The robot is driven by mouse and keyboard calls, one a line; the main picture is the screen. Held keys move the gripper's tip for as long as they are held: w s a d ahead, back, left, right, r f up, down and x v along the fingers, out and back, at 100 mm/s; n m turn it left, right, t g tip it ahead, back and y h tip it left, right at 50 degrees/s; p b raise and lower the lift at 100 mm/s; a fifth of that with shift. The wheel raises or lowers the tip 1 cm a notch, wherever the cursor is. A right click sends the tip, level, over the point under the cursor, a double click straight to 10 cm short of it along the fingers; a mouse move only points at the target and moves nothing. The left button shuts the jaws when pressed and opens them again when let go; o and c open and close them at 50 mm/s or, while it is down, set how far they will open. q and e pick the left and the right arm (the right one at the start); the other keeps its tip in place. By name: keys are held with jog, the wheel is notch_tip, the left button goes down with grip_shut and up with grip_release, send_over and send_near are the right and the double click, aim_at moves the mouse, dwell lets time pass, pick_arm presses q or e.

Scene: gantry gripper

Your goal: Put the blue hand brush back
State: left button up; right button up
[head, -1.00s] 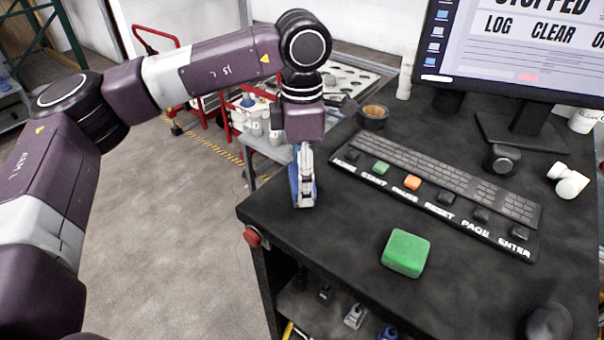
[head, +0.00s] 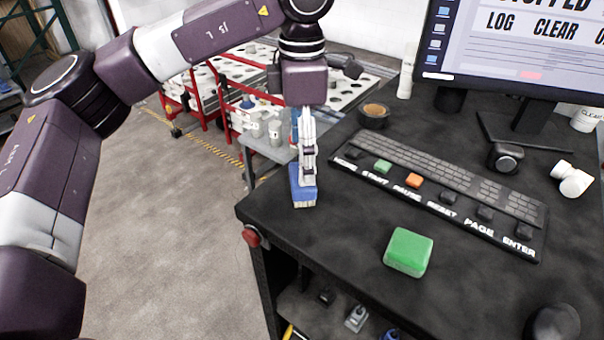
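The blue hand brush (head: 303,192) stands at the desk's left edge, near the far left corner, with its pale bristles down on the black desktop (head: 330,230). My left gripper (head: 308,175) comes down from above, just over and behind the brush. Its fingers show edge-on and overlap the brush's upper part in the picture. I cannot tell whether they touch it or how far apart they are. My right gripper is not in view.
A green block (head: 408,252) lies on the front of the desk. A keyboard (head: 440,180) with labelled buttons, a tape roll (head: 373,116) and a monitor (head: 520,50) stand behind. The desktop between brush and green block is clear.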

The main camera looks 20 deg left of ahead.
pick_arm(q)
notch_tip(320, 180, up, 7)
jog(key=shift+f+b, duration=0.2)
jog(key=shift+b, duration=0.15)
jog(key=shift+s+f, duration=0.1)
